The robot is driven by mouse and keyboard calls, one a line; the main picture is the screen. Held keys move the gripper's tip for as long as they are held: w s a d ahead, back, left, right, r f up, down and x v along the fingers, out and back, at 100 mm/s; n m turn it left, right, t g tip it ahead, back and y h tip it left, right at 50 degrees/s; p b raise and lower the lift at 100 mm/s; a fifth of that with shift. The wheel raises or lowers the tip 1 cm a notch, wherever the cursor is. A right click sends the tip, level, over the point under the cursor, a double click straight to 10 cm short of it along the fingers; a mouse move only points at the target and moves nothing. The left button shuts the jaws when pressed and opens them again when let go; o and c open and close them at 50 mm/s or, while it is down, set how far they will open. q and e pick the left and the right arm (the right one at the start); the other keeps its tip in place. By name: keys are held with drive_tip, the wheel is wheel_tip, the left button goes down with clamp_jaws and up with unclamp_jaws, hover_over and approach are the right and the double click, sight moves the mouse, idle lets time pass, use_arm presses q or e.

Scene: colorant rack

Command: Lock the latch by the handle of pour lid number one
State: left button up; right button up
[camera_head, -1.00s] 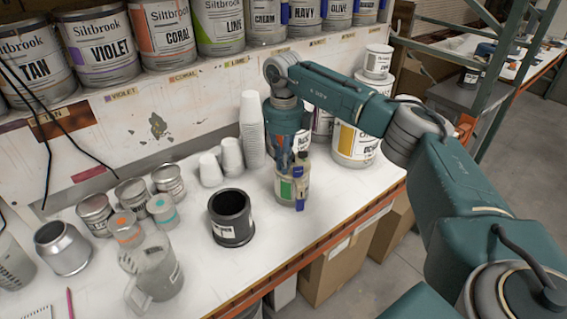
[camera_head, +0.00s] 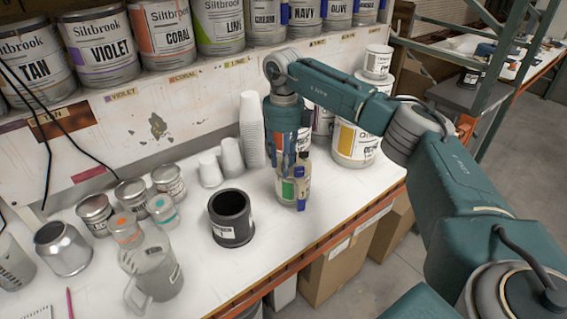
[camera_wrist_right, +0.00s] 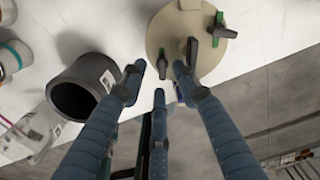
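A small can with a green and white label (camera_head: 288,188) stands near the front right of the white bench. In the right wrist view its beige round pour lid (camera_wrist_right: 163,28) shows from above, with green latch parts (camera_wrist_right: 222,31) at the rim and a dark upright handle (camera_wrist_right: 191,52). My right gripper (camera_head: 290,172) points down at the can's top in the head view. Whether a finger touches the lid is unclear. My left gripper is out of view.
A black cup (camera_head: 231,218) stands left of the can, and stacked white cups (camera_head: 251,130) stand behind. Large cans (camera_head: 355,143) stand at the back right. Small tins (camera_head: 132,194) and a clear jug (camera_head: 153,270) are on the left. The bench's front edge is close to the can.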

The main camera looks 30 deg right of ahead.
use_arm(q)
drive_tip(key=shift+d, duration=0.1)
use_arm(e)
wheel_tip(320, 180, up, 7)
drive_tip(key=shift+r, duration=0.15)
